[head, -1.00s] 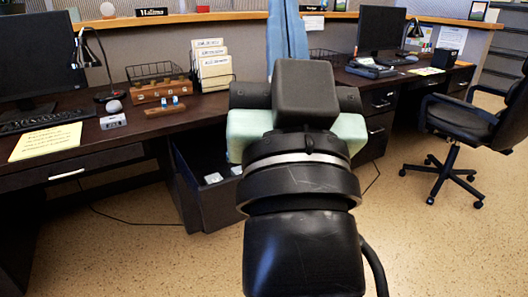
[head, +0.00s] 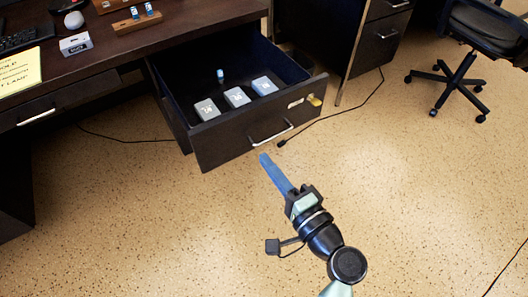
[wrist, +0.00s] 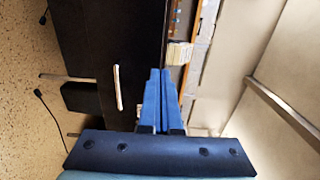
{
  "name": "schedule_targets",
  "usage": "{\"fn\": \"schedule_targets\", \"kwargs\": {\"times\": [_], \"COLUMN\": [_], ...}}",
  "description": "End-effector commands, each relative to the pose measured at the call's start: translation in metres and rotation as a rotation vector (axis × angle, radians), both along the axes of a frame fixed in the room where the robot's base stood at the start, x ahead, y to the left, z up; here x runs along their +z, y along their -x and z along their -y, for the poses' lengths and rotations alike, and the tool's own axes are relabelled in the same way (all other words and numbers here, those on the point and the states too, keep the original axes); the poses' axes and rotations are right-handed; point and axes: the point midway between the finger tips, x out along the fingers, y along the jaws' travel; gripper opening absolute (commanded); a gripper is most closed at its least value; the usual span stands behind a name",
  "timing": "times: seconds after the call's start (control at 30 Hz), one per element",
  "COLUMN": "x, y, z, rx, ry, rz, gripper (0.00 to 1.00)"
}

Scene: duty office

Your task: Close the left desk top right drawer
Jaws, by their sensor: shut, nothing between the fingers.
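The desk drawer (head: 228,133) is pulled well out from the left desk (head: 130,30) in the head view. Its dark front has a silver handle (head: 271,134) and a lock with a yellow tag (head: 314,100). My gripper (head: 264,157) is shut and empty, with its long blue fingers together. In the head view the fingertips appear just below the drawer front, near the handle; contact cannot be told. In the wrist view the shut fingers (wrist: 160,72) point toward a dark front, beside a pale handle (wrist: 117,88).
Pale-topped boxes (head: 237,97) and a small blue-and-white item (head: 220,75) are in the drawer. A black cable (head: 335,115) lies on the floor to its right. A wheeled chair (head: 455,70) stands at the upper right. The speckled floor around my arm is clear.

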Motion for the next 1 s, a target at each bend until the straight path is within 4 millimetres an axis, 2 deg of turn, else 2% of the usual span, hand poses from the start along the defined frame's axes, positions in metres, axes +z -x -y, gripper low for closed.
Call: {"fn": "schedule_targets", "kwargs": {"times": [0.3, 0.5, 0.7, 1.0], "x": [0.0, 0.0, 0.001, 0.001], "y": [-0.057, -0.083, -0.096, -0.097], "z": [-0.042, -0.062, -0.069, -0.07], "rx": [0.004, 0.003, 0.0, 0.0], "ry": [0.001, 0.002, 0.003, 0.002], "rz": [0.004, 0.004, 0.003, 0.002], "gripper": [0.0, 0.0, 0.0, 0.0]}}
